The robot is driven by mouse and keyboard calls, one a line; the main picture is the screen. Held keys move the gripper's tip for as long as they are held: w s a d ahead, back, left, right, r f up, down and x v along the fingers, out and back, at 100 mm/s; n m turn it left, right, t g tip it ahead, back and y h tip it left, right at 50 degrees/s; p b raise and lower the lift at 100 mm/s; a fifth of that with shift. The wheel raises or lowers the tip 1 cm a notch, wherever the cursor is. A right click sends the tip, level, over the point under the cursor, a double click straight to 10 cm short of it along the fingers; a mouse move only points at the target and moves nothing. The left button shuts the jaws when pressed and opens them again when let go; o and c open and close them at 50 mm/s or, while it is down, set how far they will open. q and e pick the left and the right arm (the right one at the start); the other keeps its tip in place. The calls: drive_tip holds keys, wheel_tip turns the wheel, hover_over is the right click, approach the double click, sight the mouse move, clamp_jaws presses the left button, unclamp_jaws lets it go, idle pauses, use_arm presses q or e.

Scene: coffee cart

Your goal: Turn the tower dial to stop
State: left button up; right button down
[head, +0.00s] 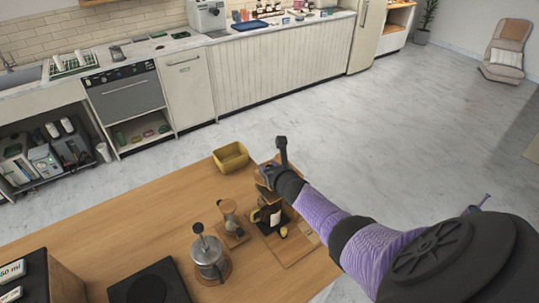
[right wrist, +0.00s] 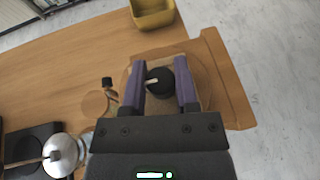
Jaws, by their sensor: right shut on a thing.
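The tower dial (right wrist: 168,82) is a round black knob with a pale pointer, seen from above in the right wrist view; the pointer lies toward the left. My right gripper (right wrist: 158,80) has its two purple fingers on either side of the knob and is shut on it. In the head view my right gripper (head: 268,173) is at the top of the wooden tower near the table's far right edge, and it hides the dial. Stop markings cannot be made out. My left gripper is not in view.
A yellow bin (head: 231,158) stands just beyond the tower. A French press (head: 208,257), a small wood-collared carafe (head: 229,216) and a black flat plate (head: 150,285) are on the table to the left. The table's left middle is clear.

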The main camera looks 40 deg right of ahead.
idle(0.3)
drive_tip(key=shift+c, duration=1.8)
unclamp_jaws()
drive_tip(key=shift+s+a+r+p, duration=0.1)
drive_tip(key=shift+s+r+p, duration=0.15)
drive_tip(key=shift+p, duration=0.1)
drive_tip(key=p+v, duration=0.5)
drive_tip(key=v, duration=0.4)
drive_tip(key=shift+s+f, duration=0.1)
drive_tip(key=shift+s, duration=0.05)
